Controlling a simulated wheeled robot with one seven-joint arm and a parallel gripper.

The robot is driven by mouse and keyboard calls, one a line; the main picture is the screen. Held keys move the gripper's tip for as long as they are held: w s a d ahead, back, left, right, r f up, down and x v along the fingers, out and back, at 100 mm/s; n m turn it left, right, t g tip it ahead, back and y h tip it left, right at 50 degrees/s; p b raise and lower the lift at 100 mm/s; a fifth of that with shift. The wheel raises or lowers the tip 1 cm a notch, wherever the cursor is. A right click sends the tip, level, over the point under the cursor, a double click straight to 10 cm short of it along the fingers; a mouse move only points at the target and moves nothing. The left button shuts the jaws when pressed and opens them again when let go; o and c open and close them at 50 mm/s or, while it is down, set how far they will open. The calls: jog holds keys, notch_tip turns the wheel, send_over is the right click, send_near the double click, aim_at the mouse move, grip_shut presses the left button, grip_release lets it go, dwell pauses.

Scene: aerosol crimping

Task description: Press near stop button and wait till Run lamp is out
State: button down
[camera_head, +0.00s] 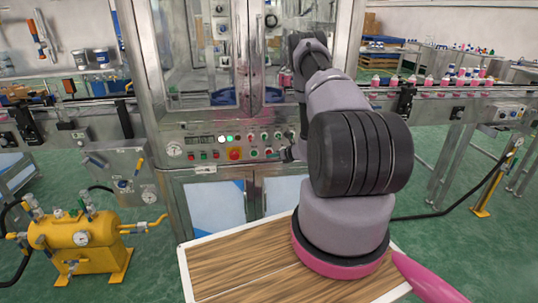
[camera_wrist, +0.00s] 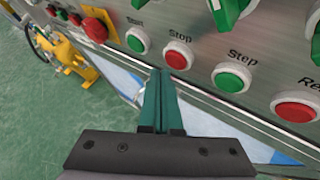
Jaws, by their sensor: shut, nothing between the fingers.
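In the wrist view, my gripper (camera_wrist: 160,73) is shut and empty. Its tips show just below and left of the red Stop button (camera_wrist: 178,56); I cannot tell the depth gap, but they do not cover the button. The green Start button (camera_wrist: 137,40) is to its left and the green Step button (camera_wrist: 232,77) to its right. In the head view, my gripper (camera_head: 286,155) is small and dark in front of the control panel (camera_head: 205,169), partly hidden by my arm. Lit lamps (camera_head: 229,139) glow on the panel, green to whitish; their labels are too small to read.
A red mushroom button (camera_wrist: 95,29) on a yellow plate sits left of Start. A red button with a cut-off label (camera_wrist: 298,107) is at the right. Green selector knobs (camera_wrist: 228,12) jut out above. A yellow tank unit (camera_head: 82,245) stands at left.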

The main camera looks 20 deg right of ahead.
dwell(0.4)
jog(key=shift+w+d, duration=0.1)
jog(key=shift+w, duration=0.3)
jog(key=shift+w+d, duration=0.1)
jog(key=shift+w, duration=0.3)
dwell(0.7)
jog(key=shift+s, duration=0.1)
jog(key=shift+s+a, duration=0.2)
jog(key=shift+s, duration=0.5)
jog(key=shift+s+a, duration=0.25)
jog(key=shift+s, duration=0.55)
jog(key=shift+s+a, duration=0.25)
jog(key=shift+s, duration=0.55)
jog(key=shift+s+a, duration=0.25)
jog(key=shift+s, duration=0.55)
